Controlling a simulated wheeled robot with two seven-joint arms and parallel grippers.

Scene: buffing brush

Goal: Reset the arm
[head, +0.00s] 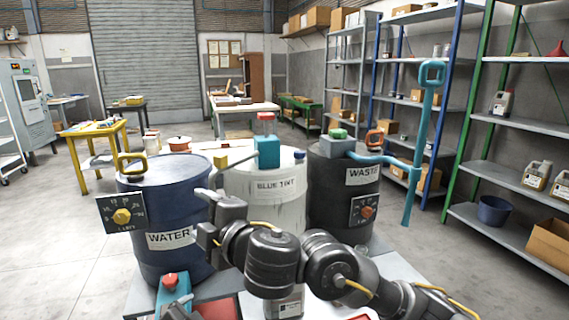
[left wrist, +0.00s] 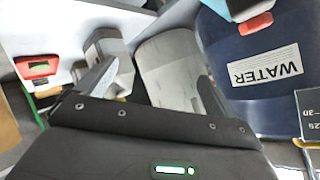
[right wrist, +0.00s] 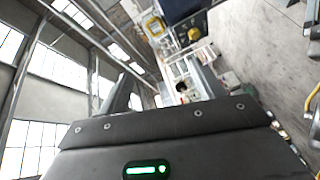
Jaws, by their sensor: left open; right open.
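My right gripper (head: 206,215) is in front of the blue WATER barrel (head: 165,215) and the white BLUE TINT barrel (head: 265,195) in the head view, its arm crossing from the lower right. In the right wrist view its two fingers (right wrist: 163,85) are spread, with nothing between them. My left gripper (left wrist: 155,85) is open and empty in the left wrist view, with the WATER barrel (left wrist: 265,70) to the right of its fingers. The left gripper cannot be clearly made out in the head view.
A dark WASTE barrel (head: 345,200) stands right of the tint barrel, with a blue pipe and upright handle (head: 420,130). A teal box with a red button (head: 172,290) sits below the WATER barrel. Shelves (head: 500,120) line the right; a yellow table (head: 95,130) stands left. Open floor (head: 60,240) lies left.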

